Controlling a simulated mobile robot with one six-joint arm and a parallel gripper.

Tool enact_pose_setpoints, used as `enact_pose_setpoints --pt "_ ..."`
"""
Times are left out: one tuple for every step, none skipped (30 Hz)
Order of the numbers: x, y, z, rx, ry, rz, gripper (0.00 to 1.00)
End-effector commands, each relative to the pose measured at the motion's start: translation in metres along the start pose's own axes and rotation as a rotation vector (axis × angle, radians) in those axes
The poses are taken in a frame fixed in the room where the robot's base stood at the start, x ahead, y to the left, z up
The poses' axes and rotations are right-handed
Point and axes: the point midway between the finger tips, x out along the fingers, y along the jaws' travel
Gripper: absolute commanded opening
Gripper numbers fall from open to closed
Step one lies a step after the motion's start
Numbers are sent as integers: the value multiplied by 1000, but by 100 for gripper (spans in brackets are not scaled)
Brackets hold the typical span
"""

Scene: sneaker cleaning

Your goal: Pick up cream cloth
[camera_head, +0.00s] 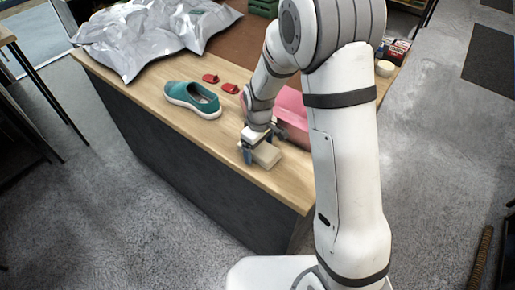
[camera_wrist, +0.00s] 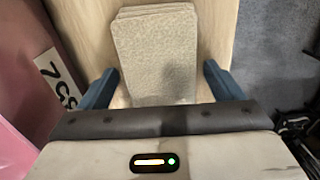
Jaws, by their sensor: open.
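The cream cloth (camera_wrist: 157,55) lies folded in a flat stack on the light wooden bench top. In the wrist view it sits ahead of my gripper (camera_wrist: 158,88), and its near part reaches between the two blue fingers. The fingers are apart, one on each side of the cloth, with a gap on both sides. In the head view the cloth (camera_head: 267,154) shows near the front edge of the bench, partly hidden by my gripper (camera_head: 250,152). I cannot tell the exact height of the fingertips above the bench.
A pink bin (camera_wrist: 22,75) stands close on the left in the wrist view; it also shows behind my arm (camera_head: 292,103). A teal shoe (camera_head: 193,99), two red pieces (camera_head: 211,78) and silver bags (camera_head: 140,35) lie farther along the bench (camera_head: 225,135). The bench edge is near the cloth.

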Motion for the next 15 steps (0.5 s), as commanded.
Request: enact_pose_setpoints --pt "0 0 0 0 0 0 87" --pt "0 0 0 0 0 0 87" --pt "0 0 0 0 1 0 87" --pt "0 0 0 0 1 0 87" --pt "0 0 0 0 1 0 87" --pt "0 0 0 0 1 0 84" --pt "0 0 0 0 1 0 82" --pt "0 0 0 -1 1 0 79" --pt "0 0 0 -1 1 0 76" --pt "0 0 0 -1 1 0 73" --pt "0 0 0 -1 1 1 71" --pt "0 0 0 -1 1 1 68" --pt "0 0 0 -1 1 1 65" --pt "0 0 0 -1 1 1 63" --pt "0 0 0 -1 1 1 59"
